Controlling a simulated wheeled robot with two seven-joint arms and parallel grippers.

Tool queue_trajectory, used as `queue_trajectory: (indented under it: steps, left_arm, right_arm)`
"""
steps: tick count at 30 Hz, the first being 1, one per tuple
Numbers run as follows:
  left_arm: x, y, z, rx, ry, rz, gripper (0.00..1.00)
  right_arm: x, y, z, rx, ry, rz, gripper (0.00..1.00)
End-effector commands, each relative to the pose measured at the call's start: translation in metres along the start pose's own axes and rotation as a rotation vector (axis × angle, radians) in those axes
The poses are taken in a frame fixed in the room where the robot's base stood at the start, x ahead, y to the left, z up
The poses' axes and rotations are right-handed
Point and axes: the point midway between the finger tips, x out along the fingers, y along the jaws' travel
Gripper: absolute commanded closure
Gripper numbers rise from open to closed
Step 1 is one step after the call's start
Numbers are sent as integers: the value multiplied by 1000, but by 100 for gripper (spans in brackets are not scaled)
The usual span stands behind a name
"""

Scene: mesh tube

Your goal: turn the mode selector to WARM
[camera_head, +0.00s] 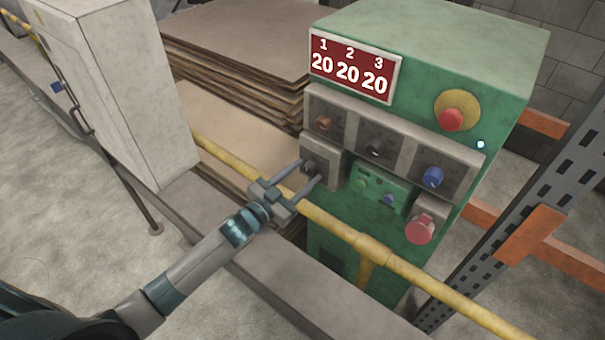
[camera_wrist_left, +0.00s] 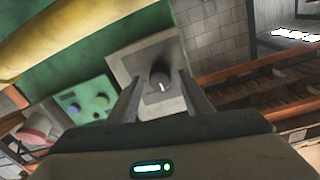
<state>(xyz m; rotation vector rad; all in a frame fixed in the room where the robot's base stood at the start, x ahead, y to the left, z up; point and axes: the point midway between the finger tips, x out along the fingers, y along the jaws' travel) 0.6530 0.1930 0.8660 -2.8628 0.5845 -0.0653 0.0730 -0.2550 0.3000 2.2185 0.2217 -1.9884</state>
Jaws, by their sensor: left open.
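The green control cabinet (camera_head: 500,60) stands at the right in the head view. A dark round knob (camera_head: 309,168) sits on a grey square plate at the lower left of its panel; I take it for the mode selector, though no label is readable. In the left wrist view the same knob (camera_wrist_left: 160,82) shows a pale mark and lies ahead between the fingers. My left gripper (camera_head: 309,174) is open, with its fingertips close to the knob on either side. I cannot tell whether they touch it. My right gripper is not in view.
A yellow rail (camera_head: 330,225) runs across in front of the cabinet, just below my left gripper. Other knobs (camera_head: 432,177), a red mushroom button (camera_head: 451,119) and a red-pink button (camera_head: 420,229) are on the panel. A grey box (camera_head: 130,90) stands at left; stacked sheets (camera_head: 240,40) lie behind.

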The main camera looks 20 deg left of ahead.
Motion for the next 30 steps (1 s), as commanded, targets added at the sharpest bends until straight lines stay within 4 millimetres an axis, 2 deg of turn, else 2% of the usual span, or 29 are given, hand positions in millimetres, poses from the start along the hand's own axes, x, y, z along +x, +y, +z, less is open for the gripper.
queue_trajectory:
  steps: [4,9,20,30]
  left_arm:
    - [0,0,0,0,0,0,55]
    - [0,0,0,0,0,0,95]
    - [0,0,0,27,-1,0,96]
    - [0,0,-1,192,-11,3,96]
  right_arm:
    - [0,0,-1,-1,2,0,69]
    - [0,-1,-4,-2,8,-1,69]
    - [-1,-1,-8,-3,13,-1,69]
    - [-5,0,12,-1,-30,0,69]
